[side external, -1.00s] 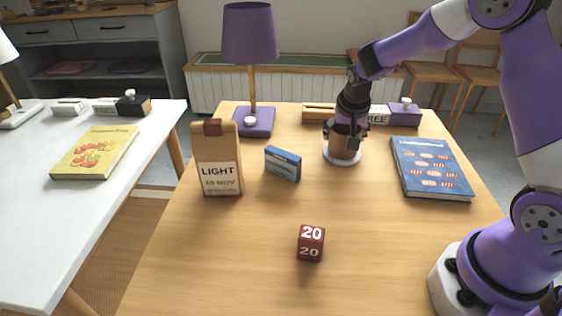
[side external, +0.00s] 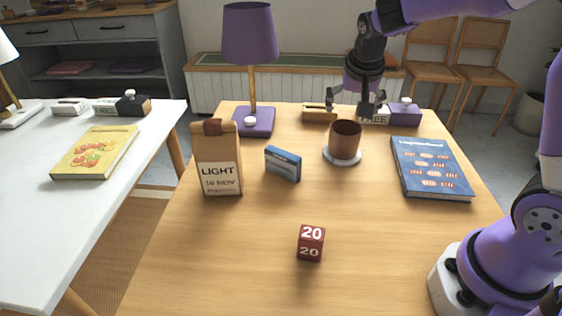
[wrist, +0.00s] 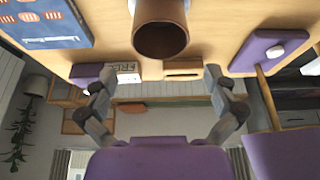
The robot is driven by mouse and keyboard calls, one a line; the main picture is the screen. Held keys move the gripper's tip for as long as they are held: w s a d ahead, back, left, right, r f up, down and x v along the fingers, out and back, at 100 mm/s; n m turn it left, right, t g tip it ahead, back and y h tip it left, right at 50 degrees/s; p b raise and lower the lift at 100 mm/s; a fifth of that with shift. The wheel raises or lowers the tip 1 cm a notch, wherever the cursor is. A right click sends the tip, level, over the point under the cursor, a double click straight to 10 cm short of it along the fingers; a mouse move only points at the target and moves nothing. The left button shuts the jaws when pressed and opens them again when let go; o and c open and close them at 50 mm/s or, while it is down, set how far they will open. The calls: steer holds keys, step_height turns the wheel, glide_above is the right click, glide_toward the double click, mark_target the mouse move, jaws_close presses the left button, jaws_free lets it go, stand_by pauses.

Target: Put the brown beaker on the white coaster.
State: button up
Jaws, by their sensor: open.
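The brown beaker (side external: 345,137) stands upright on the white coaster (side external: 343,158), near the back right of the table. In the wrist view the beaker (wrist: 160,36) shows at the top middle, with its open mouth facing the camera. There the coaster (wrist: 131,5) shows only as a thin pale edge beside it. My gripper (side external: 356,110) is open and empty, above and behind the beaker and apart from it. Its spread fingers also show in the wrist view (wrist: 157,80), with the beaker beyond them.
A blue book (side external: 432,168) lies right of the coaster. A blue box (side external: 283,163), a brown bag (side external: 217,160) and a purple lamp (side external: 250,35) stand to the left. A red cube (side external: 311,243) sits in front. A wooden block (side external: 319,113) and a FREE sign (side external: 374,117) are behind.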

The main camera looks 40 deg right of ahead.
steer(key=s+a+r+n+t+y, duration=0.1)
steer(key=s+a+r+n, duration=0.1)
steer(key=s+a+n, duration=0.2)
steer(key=s+a+r+n+t+y, duration=0.1)
steer(key=s+a+n, duration=0.4)
steer(key=s, duration=0.6)
step_height(320, 180, up, 2)
steer(key=shift+a+r+y, duration=0.1)
steer(key=shift+a+y, duration=0.35)
steer(key=shift+y, duration=0.15)
